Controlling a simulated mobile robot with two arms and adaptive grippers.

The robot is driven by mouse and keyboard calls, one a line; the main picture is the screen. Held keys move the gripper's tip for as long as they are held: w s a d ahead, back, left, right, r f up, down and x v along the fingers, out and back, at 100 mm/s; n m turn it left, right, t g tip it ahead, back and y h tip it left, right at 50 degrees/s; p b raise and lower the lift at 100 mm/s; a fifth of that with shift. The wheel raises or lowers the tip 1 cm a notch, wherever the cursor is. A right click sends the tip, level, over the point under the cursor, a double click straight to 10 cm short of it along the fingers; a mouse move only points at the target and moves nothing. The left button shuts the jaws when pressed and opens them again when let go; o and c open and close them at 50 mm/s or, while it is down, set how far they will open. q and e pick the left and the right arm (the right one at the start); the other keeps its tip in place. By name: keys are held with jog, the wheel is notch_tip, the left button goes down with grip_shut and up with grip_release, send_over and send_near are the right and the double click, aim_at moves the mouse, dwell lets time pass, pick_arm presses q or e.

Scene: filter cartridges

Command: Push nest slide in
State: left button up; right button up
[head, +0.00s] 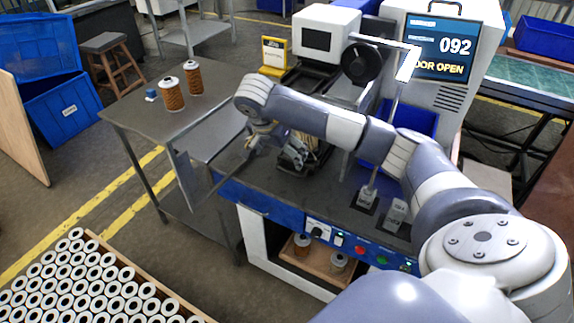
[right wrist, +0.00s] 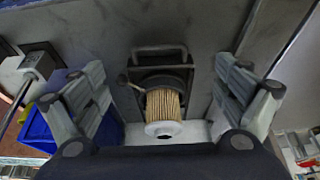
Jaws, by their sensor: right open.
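My right gripper (head: 290,158) is over the bench in front of the grey machine, at the end of my right arm. In the right wrist view, its two fingers (right wrist: 160,68) are spread wide, with nothing gripped. Between and beyond them, a tan pleated filter cartridge (right wrist: 163,104) with a white ring end lies in the nest slide (right wrist: 140,54), which shows a dark rounded seat and a metal bar frame. The fingers stand apart on either side of the cartridge. In the head view my arm and gripper largely hide the nest. My left gripper is out of view.
A display (head: 445,48) reads "092" and "DOOR OPEN". Two brown cartridges (head: 173,94) stand on the grey side table (head: 135,115). Levers (head: 370,190) rise from the bench at right. A shelf below holds two more cartridges (head: 302,244). Many white-ended cartridges (head: 75,280) fill a front-left tray.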

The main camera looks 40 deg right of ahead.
aim_at(289, 172)
jog(key=p+x, duration=0.1)
jog(key=x, duration=0.8)
jog(key=shift+d+f+p, duration=0.15)
jog(key=shift+f+p, duration=0.15)
jog(key=shift+f, duration=0.1)
jog(key=shift+s, duration=0.1)
jog(key=c, duration=2.2)
jog(key=shift+s, duration=0.1)
